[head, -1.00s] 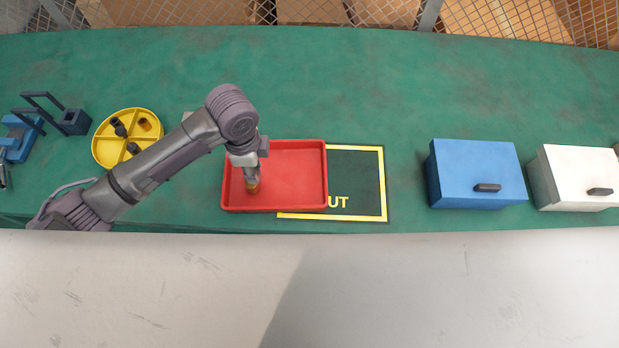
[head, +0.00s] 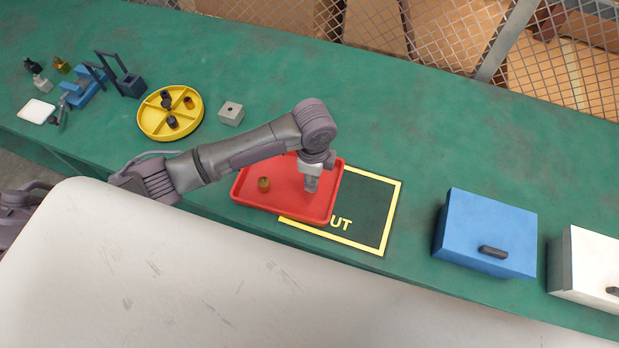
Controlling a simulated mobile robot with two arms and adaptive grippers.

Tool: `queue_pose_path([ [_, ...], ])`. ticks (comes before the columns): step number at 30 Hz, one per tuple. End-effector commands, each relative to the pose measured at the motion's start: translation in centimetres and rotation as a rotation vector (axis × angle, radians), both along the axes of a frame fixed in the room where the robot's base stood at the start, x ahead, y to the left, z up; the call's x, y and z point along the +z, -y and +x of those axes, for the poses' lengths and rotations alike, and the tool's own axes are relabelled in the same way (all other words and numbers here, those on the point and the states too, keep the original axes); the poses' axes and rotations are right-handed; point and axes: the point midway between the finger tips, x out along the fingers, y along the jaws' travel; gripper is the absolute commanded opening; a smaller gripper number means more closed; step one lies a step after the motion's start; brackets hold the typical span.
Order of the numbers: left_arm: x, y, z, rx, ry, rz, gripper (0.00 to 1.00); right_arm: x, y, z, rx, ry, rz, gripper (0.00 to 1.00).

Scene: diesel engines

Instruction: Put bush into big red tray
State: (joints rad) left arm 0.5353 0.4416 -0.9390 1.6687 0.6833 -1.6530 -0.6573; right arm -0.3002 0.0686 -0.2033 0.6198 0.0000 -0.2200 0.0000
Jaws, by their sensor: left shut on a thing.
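The big red tray (head: 245,193) lies on the green bench, overlapping the left part of the yellow-framed mat. A small brass-brown bush (head: 264,184) stands upright in the left part of the tray, apart from the gripper. My left gripper (head: 311,187) points down over the right part of the tray. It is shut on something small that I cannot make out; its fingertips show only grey. My left arm hides part of the tray's back left rim. My right gripper is not in view.
A yellow divided dish (head: 151,127) with several small dark and brown parts stands left, beside a grey block (head: 231,113). Blue fixtures (head: 85,89) stand farther left. A blue box (head: 487,232) and a white box (head: 588,264) stand right. The bench behind the tray is clear.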

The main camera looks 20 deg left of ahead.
Motion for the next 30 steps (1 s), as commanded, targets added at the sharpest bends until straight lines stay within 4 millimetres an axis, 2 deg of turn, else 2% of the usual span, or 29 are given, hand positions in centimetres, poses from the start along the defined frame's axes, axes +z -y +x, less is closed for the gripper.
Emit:
queue_pose_path([
  [5,-1.1,-1.1,1.7,0.0,0.0,0.0,0.0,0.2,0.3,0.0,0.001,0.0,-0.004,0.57],
  [8,-1.8,-1.2,1.8,-0.001,-0.001,-0.001,0.0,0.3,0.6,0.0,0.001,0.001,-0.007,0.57],
  [15,-5.0,-1.2,1.8,-0.002,-0.001,0.0,0.0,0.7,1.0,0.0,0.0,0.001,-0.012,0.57],
  [27,-5.6,-1.2,1.8,-0.002,0.001,-0.001,0.0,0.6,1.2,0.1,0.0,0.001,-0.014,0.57],
  [28,-5.7,-1.2,1.8,-0.002,0.001,-0.001,0.31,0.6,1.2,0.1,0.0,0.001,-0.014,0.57],
  [30,-5.6,-1.2,1.8,-0.002,0.001,-0.001,0.43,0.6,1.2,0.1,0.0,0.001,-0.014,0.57],
])
